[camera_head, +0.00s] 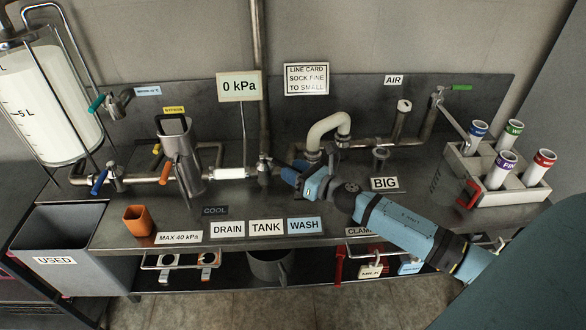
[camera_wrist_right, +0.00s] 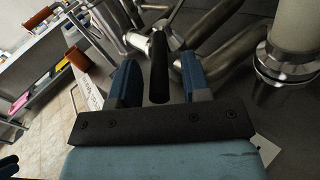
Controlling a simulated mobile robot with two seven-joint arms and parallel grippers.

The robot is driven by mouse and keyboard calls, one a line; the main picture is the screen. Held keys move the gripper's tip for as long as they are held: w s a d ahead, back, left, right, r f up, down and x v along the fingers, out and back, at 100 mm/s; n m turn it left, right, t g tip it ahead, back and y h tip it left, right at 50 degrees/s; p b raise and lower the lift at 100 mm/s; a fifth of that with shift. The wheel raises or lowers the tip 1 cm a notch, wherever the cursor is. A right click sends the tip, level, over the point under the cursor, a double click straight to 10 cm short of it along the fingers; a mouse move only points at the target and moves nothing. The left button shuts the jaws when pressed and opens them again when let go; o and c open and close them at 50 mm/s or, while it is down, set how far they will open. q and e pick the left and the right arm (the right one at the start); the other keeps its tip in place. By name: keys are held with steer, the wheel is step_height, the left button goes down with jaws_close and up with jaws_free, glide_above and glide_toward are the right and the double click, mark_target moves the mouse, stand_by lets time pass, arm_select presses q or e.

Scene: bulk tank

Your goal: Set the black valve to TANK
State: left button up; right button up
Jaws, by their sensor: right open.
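The black valve's metal body (camera_head: 264,178) sits on the pipe behind the DRAIN (camera_head: 228,229), TANK (camera_head: 266,227) and WASH (camera_head: 304,225) labels. My right gripper (camera_head: 283,171) reaches it from the right and hides most of its handle in the head view. In the right wrist view, the black handle (camera_wrist_right: 158,68) stands between the two blue fingers of my right gripper (camera_wrist_right: 158,82). The fingers are open with a gap on both sides of the handle. I cannot read which label the handle points to.
A blue-handled valve (camera_head: 99,182) and an orange-handled valve (camera_head: 167,172) sit left on the same pipe. A cream curved pipe (camera_head: 328,128) rises behind my right gripper. An orange cup (camera_head: 138,220) and a tube rack (camera_head: 470,180) stand on the bench.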

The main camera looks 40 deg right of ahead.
steer(key=shift+w+a, duration=0.1)
steer(key=shift+w, duration=0.15)
jaws_close()
